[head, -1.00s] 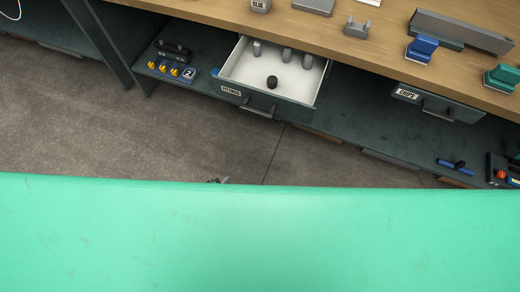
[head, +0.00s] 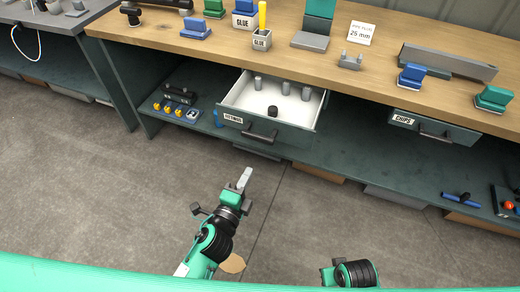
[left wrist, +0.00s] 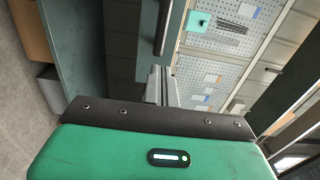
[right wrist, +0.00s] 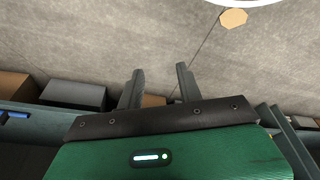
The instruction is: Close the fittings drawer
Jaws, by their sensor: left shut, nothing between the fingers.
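The fittings drawer (head: 292,132) is pulled out under the bench top, its label and dark bar handle (head: 259,135) facing me. Several grey fittings and a black one stand in its white inside. My left gripper (head: 243,179) is shut and empty, in front of and below the drawer, apart from it. In the left wrist view its fingers (left wrist: 160,84) are together, and a dark bar handle (left wrist: 163,28) shows beyond them. My right gripper (right wrist: 160,86) is open and empty in the right wrist view, over the floor; in the head view only part of my right arm shows.
The chips drawer (head: 434,126) is shut at the right. The bench top (head: 305,62) holds glue pots, stands and blue and green blocks.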

